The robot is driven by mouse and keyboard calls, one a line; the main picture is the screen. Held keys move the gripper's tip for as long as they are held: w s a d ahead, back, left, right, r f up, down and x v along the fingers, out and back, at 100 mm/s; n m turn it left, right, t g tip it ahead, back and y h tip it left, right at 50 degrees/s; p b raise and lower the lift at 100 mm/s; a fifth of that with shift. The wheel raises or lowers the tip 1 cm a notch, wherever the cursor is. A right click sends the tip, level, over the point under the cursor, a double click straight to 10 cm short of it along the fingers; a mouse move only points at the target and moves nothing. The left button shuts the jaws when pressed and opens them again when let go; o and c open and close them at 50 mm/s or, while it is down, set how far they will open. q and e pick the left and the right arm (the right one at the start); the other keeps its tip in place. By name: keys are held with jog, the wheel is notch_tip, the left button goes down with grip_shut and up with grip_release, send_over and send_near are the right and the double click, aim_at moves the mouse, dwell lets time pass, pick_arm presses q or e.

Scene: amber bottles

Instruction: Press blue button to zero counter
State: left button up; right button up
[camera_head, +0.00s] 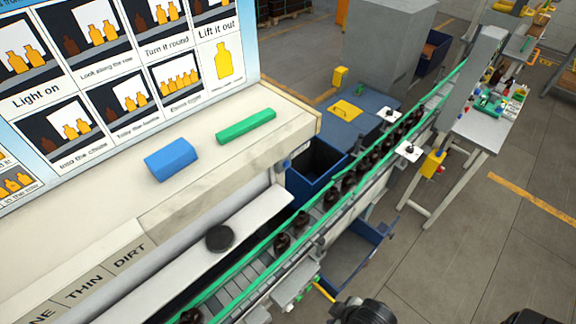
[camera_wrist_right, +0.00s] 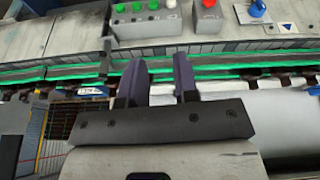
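In the right wrist view, a small blue knob-like part (camera_wrist_right: 257,9) sits on the machine's panel at the top right edge. It may be the blue button, but it is too small and cut off to be sure. My right gripper (camera_wrist_right: 159,67) is open and empty, its two dark fingers apart and pointing toward the machine. The blue part is beyond the fingertips and to their right, not touched. No counter display can be made out. My left gripper is in neither view.
A control box (camera_wrist_right: 145,20) carries green, white and other buttons, with a red button (camera_wrist_right: 209,4) beside it. A green-railed conveyor (camera_head: 330,196) carries dark bottles. A blue block (camera_head: 171,159) and green bar (camera_head: 246,126) lie on the ledge below the picture board.

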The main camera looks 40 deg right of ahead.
jog(key=shift+d, duration=0.1)
grip_shut()
dwell(1.2)
